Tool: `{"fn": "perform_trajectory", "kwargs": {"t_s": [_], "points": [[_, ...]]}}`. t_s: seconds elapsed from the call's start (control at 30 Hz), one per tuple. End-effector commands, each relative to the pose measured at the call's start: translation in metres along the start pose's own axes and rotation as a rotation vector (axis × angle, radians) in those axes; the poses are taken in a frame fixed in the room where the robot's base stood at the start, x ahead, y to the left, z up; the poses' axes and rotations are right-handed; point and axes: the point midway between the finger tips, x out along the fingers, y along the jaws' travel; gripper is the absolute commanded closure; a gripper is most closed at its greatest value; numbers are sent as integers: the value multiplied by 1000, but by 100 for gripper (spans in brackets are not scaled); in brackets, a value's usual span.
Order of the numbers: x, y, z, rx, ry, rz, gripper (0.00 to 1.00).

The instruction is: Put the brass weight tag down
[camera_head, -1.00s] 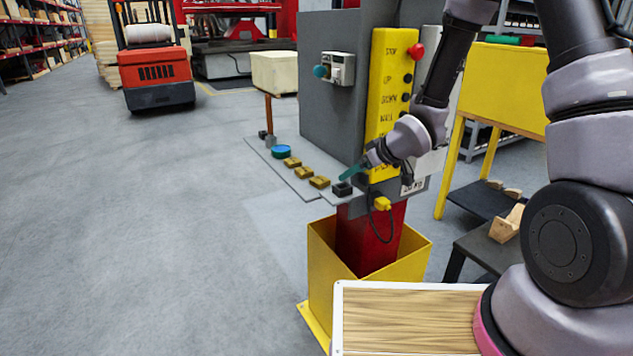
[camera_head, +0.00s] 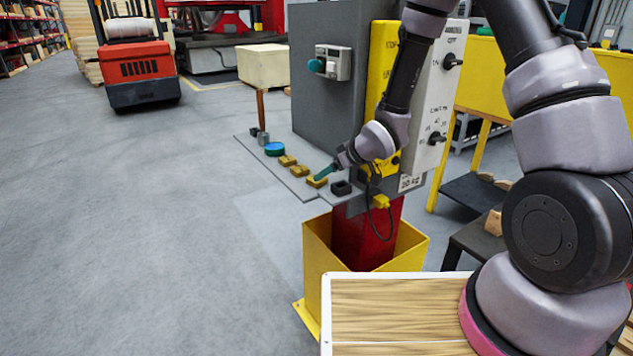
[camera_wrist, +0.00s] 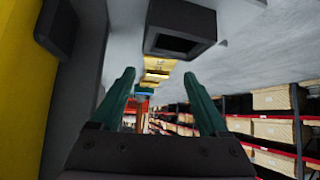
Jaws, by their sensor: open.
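Three brass blocks (camera_head: 287,160) (camera_head: 301,170) (camera_head: 316,182) lie in a row on a thin grey shelf; I cannot tell which is the weight tag. My gripper (camera_head: 324,173) is open, with its teal fingers at the nearest block, and I cannot tell whether they touch it. In the wrist view my gripper (camera_wrist: 159,76) has its fingers spread, with nothing held between them. Brass blocks (camera_wrist: 157,63) show beyond and between the fingertips.
A black square holder (camera_head: 341,188) sits at the shelf's near end, also large in the wrist view (camera_wrist: 180,28). A blue round piece (camera_head: 274,149) lies past the blocks. The grey cabinet (camera_head: 325,110) and yellow control panel (camera_head: 381,70) stand right of the shelf.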

Motion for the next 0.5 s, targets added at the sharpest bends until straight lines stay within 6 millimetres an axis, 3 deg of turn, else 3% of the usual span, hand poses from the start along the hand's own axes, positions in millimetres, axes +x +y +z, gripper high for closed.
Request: {"fn": "perform_trajectory", "kwargs": {"t_s": [0.3, 0.5], "points": [[42, 0, -2, 0, 0, -1, 22], [52, 0, -3, 0, 1, 0, 22]]}}
